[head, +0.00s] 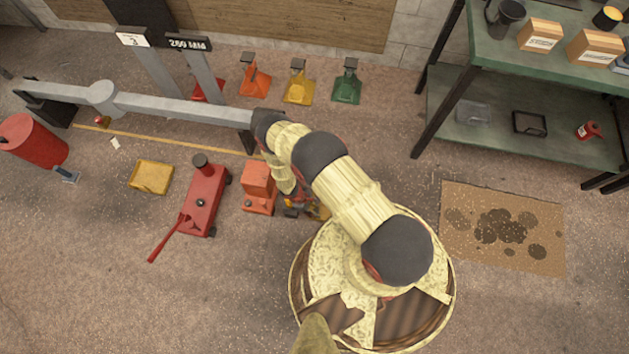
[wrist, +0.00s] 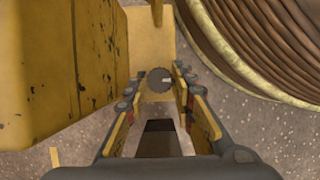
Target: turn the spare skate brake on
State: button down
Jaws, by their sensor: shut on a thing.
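A yellow skate fills the left and top of the wrist view, with a tall worn block (wrist: 60,75) and a flat plate (wrist: 137,25). A round dark brake knob (wrist: 158,80) with a pale mark toward its right side sits between my fingers. My gripper (wrist: 159,95) is shut on this knob, with one finger on each side. In the head view my gripper (head: 297,208) is low near the floor, mostly hidden by my arm. Only a yellow edge (head: 320,211) of the skate shows beside it. An orange skate (head: 258,184) with a dark knob stands just to the left.
A red jack (head: 203,200) with a long handle and a yellow tray (head: 151,177) lie further left. A grey beam (head: 170,105) runs behind. Orange, yellow and green stands (head: 346,88) line the wall. A green shelf (head: 520,130) and stained cardboard (head: 550,215) are at right.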

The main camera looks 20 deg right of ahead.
jog(key=n+p, duration=0.1)
jog(key=n, duration=0.1)
jog(key=n+t+p, duration=0.1)
jog(key=n+p, duration=0.1)
jog(key=shift+s+a+r+t+h, duration=0.1)
jog(key=shift+s+r+t+h, duration=0.05)
jog(key=shift+t+h, duration=0.15)
jog(key=n+p, duration=0.1)
jog(key=n, duration=0.1)
jog(key=n+t+p, duration=0.1)
jog(key=n+p, duration=0.1)
jog(key=n, duration=0.1)
jog(key=shift+s+t, duration=0.15)
jog(key=shift+t, duration=0.15)
jog(key=n+p, duration=0.1)
jog(key=n, duration=0.1)
jog(key=n+t+p, duration=0.1)
jog(key=n, duration=0.1)
jog(key=shift+s+t+p, duration=0.1)
jog(key=shift+t+p, duration=0.2)
jog(key=shift+n+t+y+p, duration=0.35)
jog(key=shift+n, duration=0.8)
jog(key=shift+n+t+y+p, duration=0.3)
jog(key=shift+n+t+y, duration=0.05)
jog(key=shift+n, duration=0.8)
jog(key=c, duration=1.8)
grip_release()
jog(key=shift+o, duration=0.2)
